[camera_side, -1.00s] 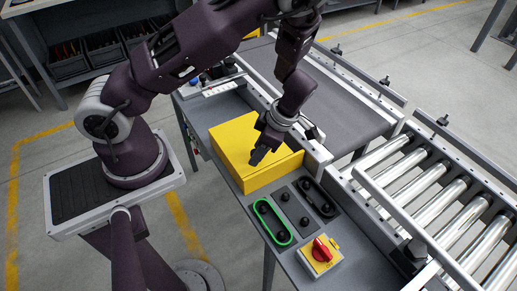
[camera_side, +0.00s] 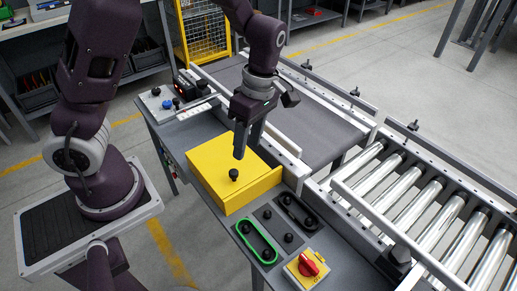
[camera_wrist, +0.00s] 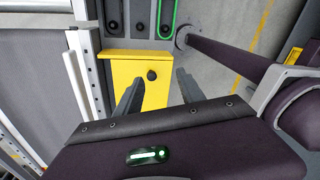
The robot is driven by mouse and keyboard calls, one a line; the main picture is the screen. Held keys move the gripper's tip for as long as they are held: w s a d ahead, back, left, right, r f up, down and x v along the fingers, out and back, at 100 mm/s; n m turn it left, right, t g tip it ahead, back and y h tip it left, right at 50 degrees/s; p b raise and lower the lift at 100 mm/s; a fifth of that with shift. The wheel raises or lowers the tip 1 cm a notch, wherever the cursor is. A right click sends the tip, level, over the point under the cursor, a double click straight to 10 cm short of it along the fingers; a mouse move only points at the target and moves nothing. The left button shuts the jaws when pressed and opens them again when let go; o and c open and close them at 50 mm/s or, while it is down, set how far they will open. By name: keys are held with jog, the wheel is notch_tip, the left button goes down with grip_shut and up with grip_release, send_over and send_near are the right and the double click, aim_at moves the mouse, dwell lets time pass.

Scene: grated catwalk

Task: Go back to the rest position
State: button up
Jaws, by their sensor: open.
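My gripper (camera_side: 240,152) hangs over the yellow box (camera_side: 212,170), fingers pointing down, open and holding nothing. A small black knob (camera_side: 233,174) sits on the box top below and in front of the fingertips, apart from them. In the wrist view, my gripper's two fingers (camera_wrist: 158,88) are spread wide, and the knob (camera_wrist: 152,75) shows between them against the yellow box (camera_wrist: 122,70).
A green-rimmed slot plate (camera_side: 256,241), a dark slot plate (camera_side: 297,213) and a red rotary switch (camera_side: 309,264) lie in front of the box. A belt conveyor (camera_side: 300,125) and metal rollers (camera_side: 420,215) run behind and to the right.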

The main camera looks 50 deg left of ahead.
jog(key=s+r+m+t, duration=0.7)
jog(key=s+r+m, duration=0.7)
jog(key=m, duration=0.7)
notch_tip(320, 180, up, 3)
jog(key=shift+s+r+m+t+h, duration=0.2)
jog(key=shift+m+t+h, duration=0.1)
jog(key=shift+t, duration=0.1)
